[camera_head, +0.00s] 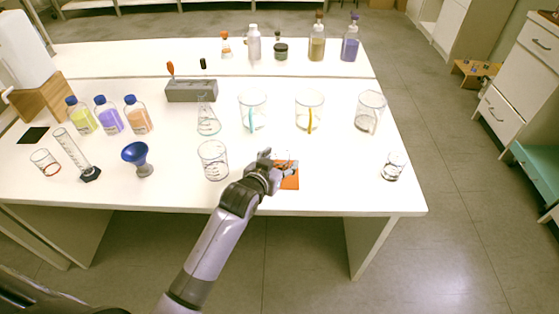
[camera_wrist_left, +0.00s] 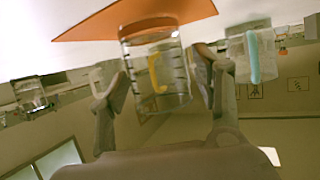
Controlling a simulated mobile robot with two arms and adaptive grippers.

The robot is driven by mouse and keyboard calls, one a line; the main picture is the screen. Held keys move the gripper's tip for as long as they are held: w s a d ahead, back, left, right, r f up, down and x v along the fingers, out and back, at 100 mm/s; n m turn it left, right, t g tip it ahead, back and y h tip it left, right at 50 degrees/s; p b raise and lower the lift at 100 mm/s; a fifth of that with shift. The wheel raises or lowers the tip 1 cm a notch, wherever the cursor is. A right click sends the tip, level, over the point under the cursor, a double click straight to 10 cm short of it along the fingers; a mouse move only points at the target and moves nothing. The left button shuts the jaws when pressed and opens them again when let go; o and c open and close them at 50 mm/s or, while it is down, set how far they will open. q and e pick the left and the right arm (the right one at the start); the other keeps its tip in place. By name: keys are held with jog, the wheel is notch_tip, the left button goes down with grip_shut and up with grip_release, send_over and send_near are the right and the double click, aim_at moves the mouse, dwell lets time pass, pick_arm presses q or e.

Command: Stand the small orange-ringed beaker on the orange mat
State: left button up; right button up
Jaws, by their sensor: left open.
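The orange mat (camera_head: 289,183) lies near the front edge of the white table, partly covered by my left gripper. It also shows in the wrist view (camera_wrist_left: 95,22). A small clear beaker (camera_wrist_left: 172,88) with an orange band at its base is between my left fingers, its base against the mat. In the head view it is mostly hidden by the gripper. It looks upright. My left gripper (camera_head: 279,163) is open around it, also seen in the wrist view (camera_wrist_left: 160,70). My right gripper is not in view.
A clear beaker (camera_head: 213,160) stands left of my gripper, and a small one (camera_head: 393,167) stands to the right. Behind are tall beakers (camera_head: 309,112) and a flask (camera_head: 208,118). A small reddish-ringed beaker (camera_head: 45,162) is at far left.

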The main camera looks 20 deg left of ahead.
pick_arm(q)
jog(key=shift+r, duration=0.1)
jog(key=shift+s+r, duration=0.1)
jog(key=shift+s, duration=0.05)
jog(key=v, duration=1.1)
jog(key=shift+s+p, duration=0.3)
jog(key=shift+p, duration=0.05)
